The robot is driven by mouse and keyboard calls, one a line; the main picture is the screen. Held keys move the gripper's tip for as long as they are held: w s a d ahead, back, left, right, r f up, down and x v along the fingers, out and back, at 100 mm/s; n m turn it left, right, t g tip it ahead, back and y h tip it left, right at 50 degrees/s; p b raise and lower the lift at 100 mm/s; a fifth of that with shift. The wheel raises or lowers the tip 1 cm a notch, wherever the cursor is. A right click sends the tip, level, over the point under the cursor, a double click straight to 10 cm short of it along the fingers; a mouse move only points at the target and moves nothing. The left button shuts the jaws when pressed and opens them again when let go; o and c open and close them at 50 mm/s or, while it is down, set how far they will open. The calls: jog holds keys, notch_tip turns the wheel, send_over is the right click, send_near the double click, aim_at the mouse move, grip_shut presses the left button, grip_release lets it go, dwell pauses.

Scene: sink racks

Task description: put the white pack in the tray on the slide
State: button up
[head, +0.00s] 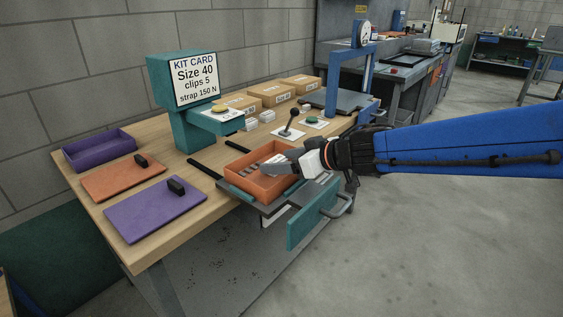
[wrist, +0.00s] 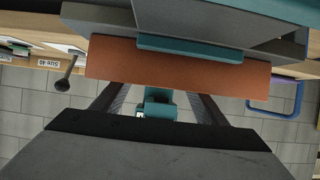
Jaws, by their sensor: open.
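An orange tray (head: 240,175) sits on the grey slide (head: 265,208), which reaches out past the table's front edge. Light grey strips lie inside the tray; I cannot tell what they are. Small white packs (head: 252,124) lie on the table behind the tray, in front of the cardboard boxes. My gripper (head: 272,168) is over the right part of the tray, its jaws apart, with no pack visible between them. The wrist view shows the fingers (wrist: 160,100) spread, with the tray's orange wall (wrist: 180,68) beyond them; the tray's inside is hidden there.
A teal stand with a kit card (head: 195,78) rises behind the tray. A black-knobbed lever (head: 292,125) stands to its right. Purple (head: 155,207) and orange lids (head: 122,178) and a purple tray (head: 98,150) lie left. A teal front panel with handle (head: 315,213) hangs at the slide's outer end.

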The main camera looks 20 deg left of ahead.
jog(key=v, duration=1.1)
jog(key=shift+s+d+r, duration=0.1)
jog(key=shift+s+d, duration=0.1)
jog(key=shift+d, duration=0.15)
jog(key=w+d+r+m+t+h, duration=0.2)
jog(key=w+d+m+t, duration=0.15)
jog(key=d, duration=0.35)
jog(key=w+d+r+m+t+h, duration=0.2)
jog(key=w+d+t, duration=0.2)
jog(key=d, duration=0.3)
jog(key=s+d+f+m+t+h, duration=0.15)
jog(key=d+m+h, duration=0.4)
jog(key=d, duration=1.05)
jog(key=s+d+f+m+g+h, duration=0.2)
jog(key=s+d+f+g+h, duration=0.2)
jog(key=s+d+f, duration=0.55)
jog(key=s+a+f+g+y, duration=0.1)
jog(key=s+f+g, duration=0.4)
jog(key=s, duration=0.9)
notch_tip(320, 180, down, 2)
jog(key=shift+s+a+f+m+y, duration=0.15)
jog(key=shift+s+f+m+y, duration=0.1)
jog(key=shift+m+y, duration=0.1)
jog(key=shift+r, duration=0.1)
